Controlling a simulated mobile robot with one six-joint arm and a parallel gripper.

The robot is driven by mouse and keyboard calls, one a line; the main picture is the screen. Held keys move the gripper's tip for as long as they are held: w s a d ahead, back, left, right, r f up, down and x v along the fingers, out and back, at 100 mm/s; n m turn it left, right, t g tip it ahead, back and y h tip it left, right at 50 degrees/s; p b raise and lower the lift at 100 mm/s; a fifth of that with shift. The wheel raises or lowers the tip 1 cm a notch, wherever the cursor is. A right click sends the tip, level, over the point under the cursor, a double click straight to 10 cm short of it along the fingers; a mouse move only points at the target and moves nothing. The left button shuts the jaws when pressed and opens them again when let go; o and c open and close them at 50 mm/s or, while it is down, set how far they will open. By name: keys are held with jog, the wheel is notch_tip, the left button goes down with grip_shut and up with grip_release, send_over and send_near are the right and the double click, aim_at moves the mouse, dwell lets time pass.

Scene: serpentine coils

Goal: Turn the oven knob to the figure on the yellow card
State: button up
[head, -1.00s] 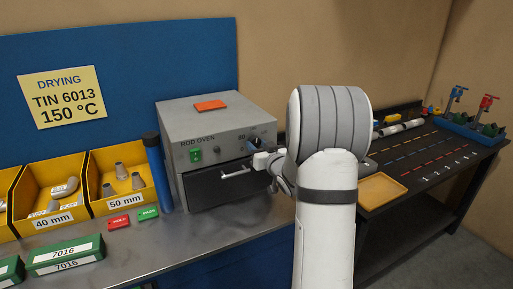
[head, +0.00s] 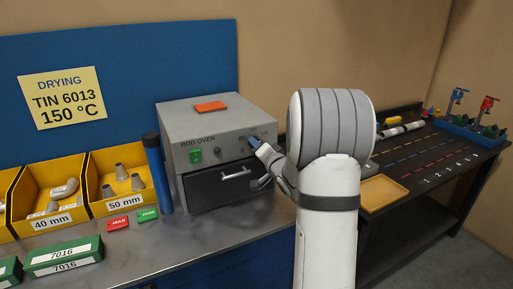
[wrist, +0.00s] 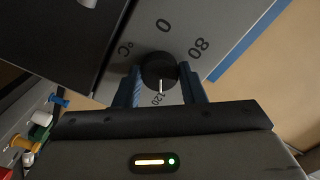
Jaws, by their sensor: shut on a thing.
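The yellow card (head: 62,97) on the blue back panel reads "DRYING, TIN 6013, 150 °C". The grey rod oven (head: 215,125) stands on the bench, with its knob at the front's upper right. In the wrist view the dark round knob (wrist: 158,70) sits between the blue fingers of my gripper (wrist: 161,82), which is shut on it. The knob's white pointer line points down in that view, at the figure 120. The figures 0 and 80 and the °C mark also show; no 150 is visible. In the head view my gripper (head: 257,146) largely covers the knob.
The oven's drawer handle (head: 236,173) sticks out below the knob. A green switch (head: 195,156) is on the oven's left front, and an orange block (head: 210,106) lies on top. A blue cylinder (head: 158,175) stands left of the oven, beside yellow bins (head: 125,205).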

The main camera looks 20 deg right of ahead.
jog(key=m+p, duration=0.3)
jog(key=m, duration=0.9)
jog(key=shift+r, duration=0.1)
jog(key=shift+m+p, duration=0.3)
dwell(0.3)
jog(key=o, duration=1)
jog(key=s+b, duration=0.1)
jog(key=s, duration=0.7)
jog(key=shift+b, duration=0.4)
jog(key=shift+w+d, duration=0.1)
